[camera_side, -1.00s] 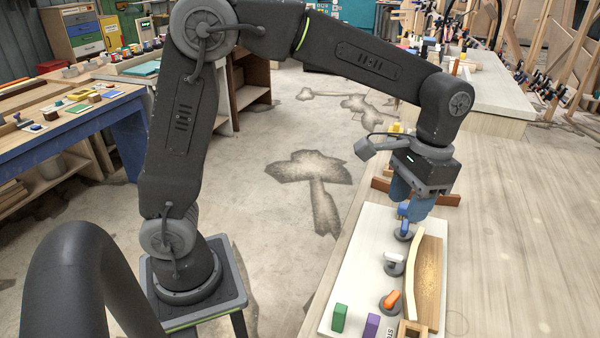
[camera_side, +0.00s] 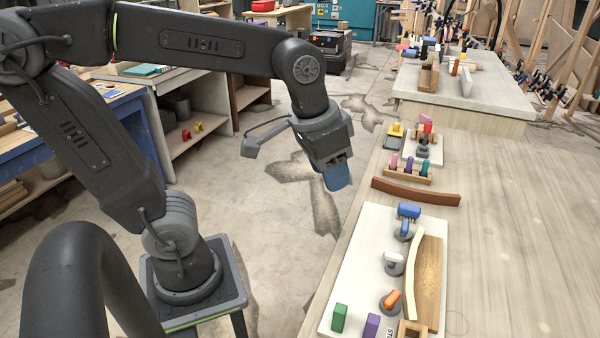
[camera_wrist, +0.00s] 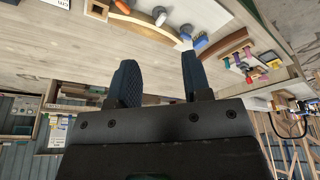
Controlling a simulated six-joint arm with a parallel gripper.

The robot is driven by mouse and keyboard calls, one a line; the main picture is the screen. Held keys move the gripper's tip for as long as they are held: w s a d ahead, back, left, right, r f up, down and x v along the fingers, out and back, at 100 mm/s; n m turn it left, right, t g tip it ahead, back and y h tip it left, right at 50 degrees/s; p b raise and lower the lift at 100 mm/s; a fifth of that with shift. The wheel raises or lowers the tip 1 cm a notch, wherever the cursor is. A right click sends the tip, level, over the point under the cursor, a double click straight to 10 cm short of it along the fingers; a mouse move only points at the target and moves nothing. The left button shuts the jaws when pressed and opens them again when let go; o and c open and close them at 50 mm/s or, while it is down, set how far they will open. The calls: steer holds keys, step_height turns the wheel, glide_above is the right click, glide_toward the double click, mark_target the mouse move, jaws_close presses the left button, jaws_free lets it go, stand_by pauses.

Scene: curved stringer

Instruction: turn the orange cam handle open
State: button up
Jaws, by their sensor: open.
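The orange cam handle (camera_side: 391,298) sits on a round grey base near the front of the white board (camera_side: 350,270), beside a curved pale strip (camera_side: 410,275). A white cam handle (camera_side: 394,258) and a blue cam handle (camera_side: 404,230) stand farther back in the same row. In the wrist view the orange handle (camera_wrist: 123,7) shows at the top edge. My gripper (camera_side: 338,183) is tilted above the floor, left of the bench and well apart from the handles. Its two fingers (camera_wrist: 160,75) are apart with nothing between them.
A green block (camera_side: 340,317) and a purple block (camera_side: 371,325) stand at the board's front. A blue block (camera_side: 409,210) is at its back. A brown curved piece (camera_side: 415,192) and a rack of colored pegs (camera_side: 408,174) lie beyond. The bench at right is clear.

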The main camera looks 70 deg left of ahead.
steer(key=shift+s+a+f+t, duration=0.2)
steer(key=shift+s+a+t, duration=0.15)
steer(key=shift+s, duration=0.35)
steer(key=shift+s+a+f+t, duration=0.2)
steer(key=shift+s+t, duration=0.1)
steer(key=shift+s, duration=0.4)
steer(key=shift+s+a+f+t, duration=0.2)
steer(key=shift+s+a+t, duration=0.15)
steer(key=shift+s, duration=0.35)
steer(key=shift+c, duration=1.4)
steer(key=n+g+h, duration=0.1)
steer(key=n+g, duration=0.4)
steer(key=g, duration=0.4)
glide_above(393, 295)
steer(key=w+a, duration=0.2)
steer(key=w, duration=0.3)
step_height(393, 295, down, 12)
steer(key=r, duration=0.1)
steer(key=x, duration=1.3)
steer(key=shift+s+d+f, duration=0.2)
steer(key=shift+s, duration=0.1)
steer(key=shift+c, duration=0.3)
jaws_close()
